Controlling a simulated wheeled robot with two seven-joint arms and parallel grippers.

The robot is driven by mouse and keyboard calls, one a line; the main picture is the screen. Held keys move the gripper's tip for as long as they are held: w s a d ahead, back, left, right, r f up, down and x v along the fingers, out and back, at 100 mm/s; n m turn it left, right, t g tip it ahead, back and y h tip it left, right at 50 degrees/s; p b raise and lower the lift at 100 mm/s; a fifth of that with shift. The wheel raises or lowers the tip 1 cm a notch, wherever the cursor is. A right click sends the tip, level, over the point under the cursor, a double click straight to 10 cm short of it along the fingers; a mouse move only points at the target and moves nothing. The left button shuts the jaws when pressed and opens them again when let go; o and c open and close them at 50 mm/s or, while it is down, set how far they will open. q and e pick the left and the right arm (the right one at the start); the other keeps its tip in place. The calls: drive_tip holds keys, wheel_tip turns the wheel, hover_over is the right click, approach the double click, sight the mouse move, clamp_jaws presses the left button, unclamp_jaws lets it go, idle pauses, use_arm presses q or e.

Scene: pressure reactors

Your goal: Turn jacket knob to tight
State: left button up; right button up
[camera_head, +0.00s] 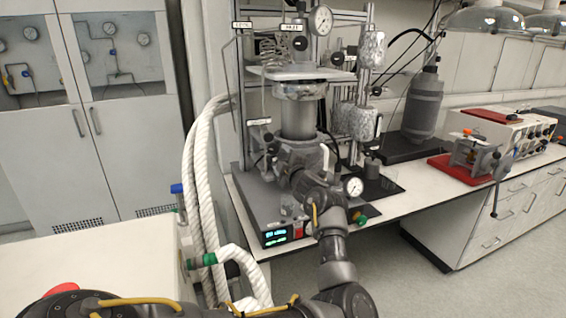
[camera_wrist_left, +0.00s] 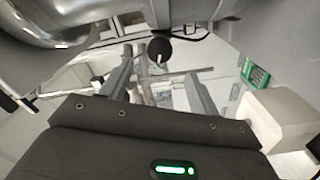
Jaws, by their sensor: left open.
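The pressure reactor (camera_head: 300,118) stands on its grey base at the bench's left end, with a metal vessel in a frame. My left arm reaches up in front of it, and my left gripper (camera_head: 300,158) is close to the lower vessel, partly hidden by my wrist. In the left wrist view my left gripper (camera_wrist_left: 160,66) is open, its two grey fingers apart. A dark round knob (camera_wrist_left: 158,46) shows beyond and between the fingertips; I cannot tell whether it is the jacket knob or whether it touches them. My right gripper is not in view.
White ribbed hoses (camera_head: 203,165) run left of the reactor. A pressure gauge (camera_head: 320,20) sits on top. The base has a lit green display (camera_head: 275,237). A grey bottle (camera_head: 423,103) and a red clamp stand (camera_head: 467,168) are farther right on the bench.

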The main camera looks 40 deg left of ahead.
sight(274, 150)
use_arm(q)
drive_tip(key=shift+c, duration=1.1)
drive_tip(key=w+f+b, duration=0.1)
drive_tip(key=w+d+f+b, duration=0.1)
drive_tip(key=shift+w+f+b, duration=0.2)
drive_tip(key=shift+w+b, duration=0.05)
drive_tip(key=shift+b, duration=0.1)
drive_tip(key=shift+c, duration=0.2)
drive_tip(key=a+g+y, duration=0.1)
drive_tip(key=a, duration=0.1)
drive_tip(key=w+a+r+g+y, duration=0.1)
drive_tip(key=a+g+y, duration=0.1)
drive_tip(key=a+r+g+y+b, duration=0.1)
drive_tip(key=a, duration=0.1)
drive_tip(key=shift+w+a+g+y, duration=0.2)
drive_tip(key=shift+a+g+y, duration=0.1)
drive_tip(key=shift+a, duration=0.1)
